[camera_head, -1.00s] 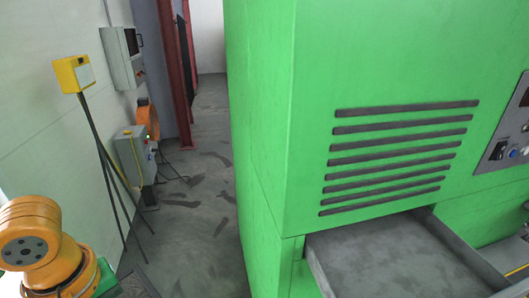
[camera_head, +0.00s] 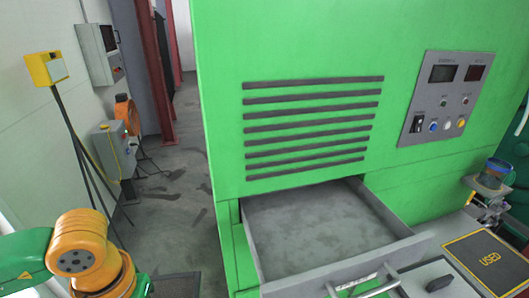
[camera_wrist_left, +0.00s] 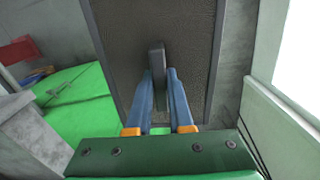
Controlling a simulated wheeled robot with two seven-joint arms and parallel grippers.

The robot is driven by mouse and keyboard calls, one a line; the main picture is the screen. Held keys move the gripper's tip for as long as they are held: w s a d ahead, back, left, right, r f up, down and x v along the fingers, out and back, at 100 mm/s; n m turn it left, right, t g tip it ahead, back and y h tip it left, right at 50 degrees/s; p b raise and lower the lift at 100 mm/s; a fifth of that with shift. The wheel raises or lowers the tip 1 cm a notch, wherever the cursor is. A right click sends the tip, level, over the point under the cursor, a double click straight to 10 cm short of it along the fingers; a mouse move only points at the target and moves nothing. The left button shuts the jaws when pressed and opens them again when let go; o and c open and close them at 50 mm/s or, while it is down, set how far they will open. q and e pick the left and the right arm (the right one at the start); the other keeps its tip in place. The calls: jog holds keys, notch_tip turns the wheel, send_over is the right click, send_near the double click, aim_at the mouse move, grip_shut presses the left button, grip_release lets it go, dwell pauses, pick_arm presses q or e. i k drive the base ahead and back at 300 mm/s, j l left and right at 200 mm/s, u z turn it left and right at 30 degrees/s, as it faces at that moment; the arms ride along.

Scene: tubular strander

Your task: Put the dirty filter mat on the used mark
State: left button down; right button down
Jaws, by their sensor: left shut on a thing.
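The dirty filter mat (camera_wrist_left: 187,28) shows in the left wrist view as a dark, fine-meshed panel with a grey frame and a dark upright grip tab (camera_wrist_left: 157,58). My left gripper (camera_wrist_left: 161,72) has its two blue fingers shut on that tab. The used mark (camera_head: 488,259) is a dark square with yellow lettering and outline, at the right. Its surface looks bare. My right gripper is not in view.
A green cabinet stands ahead with its drawer (camera_head: 315,224) pulled open, its handle (camera_head: 358,282) toward me. A blue-rimmed jar (camera_head: 491,176) stands behind the mark.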

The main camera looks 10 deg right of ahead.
aim_at(482, 251)
jog(key=l+z, duration=0.3)
jog(key=l, duration=0.2)
jog(key=l+z, duration=0.25)
jog(key=l, duration=0.2)
jog(key=i+l+z, duration=0.1)
jog(key=l+z, duration=0.2)
jog(key=l, duration=0.15)
jog(key=i+l+z, duration=0.25)
jog(key=l, duration=0.2)
jog(key=i+l+z, duration=0.4)
jog(key=k+l, duration=0.05)
jog(key=l, duration=0.05)
